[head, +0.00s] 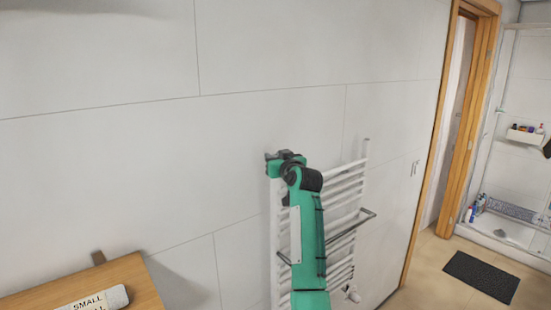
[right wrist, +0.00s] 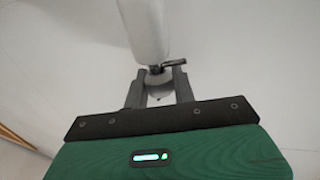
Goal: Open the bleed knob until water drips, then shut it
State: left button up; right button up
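The white ladder towel radiator (head: 335,205) stands against the wall in the head view. My right gripper (head: 275,160) is at its top left corner, and my forearm covers part of its bars. In the right wrist view, a white radiator tube (right wrist: 145,30) comes down to a small dark metal fitting with a side lever, which looks like the bleed knob (right wrist: 157,70). The fingers of my right gripper (right wrist: 160,78) stand apart on either side of the fitting; a gap seems to show, and contact is unclear. I see no water. My left gripper is out of view.
A metal towel rail (head: 350,225) sticks out from the radiator. A wooden door frame (head: 465,130), dark mat (head: 481,277) and shower are at the right.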

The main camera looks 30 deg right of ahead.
jog(key=shift+d+f+n+y+b, duration=0.2)
jog(key=shift+n+y+b, duration=0.3)
jog(key=shift+y+b, duration=0.45)
jog(key=n+y+b, duration=0.2)
jog(key=y+b, duration=0.2)
jog(key=n+g+y+b, duration=0.1)
jog(key=n+y+b, duration=0.2)
jog(key=y+b, duration=0.1)
jog(key=shift+n, duration=0.3)
jog(key=shift+a+n+g+y+b, duration=0.1)
jog(key=shift+n+g+y+b, duration=0.3)
jog(key=shift+y+b, duration=0.25)
jog(key=n+g+y, duration=0.2)
jog(key=y, duration=0.1)
jog(key=shift+r+b, duration=0.3)
jog(key=shift+b, duration=0.05)
jog(key=shift+a+n+g+y, duration=0.1)
jog(key=shift+n+g+y, duration=0.9)
jog(key=shift+n+y, duration=0.15)
jog(key=shift+n+g+y, duration=0.25)
jog(key=shift+g+y, duration=0.05)
jog(key=shift+y, duration=0.05)
jog(key=o, duration=1)
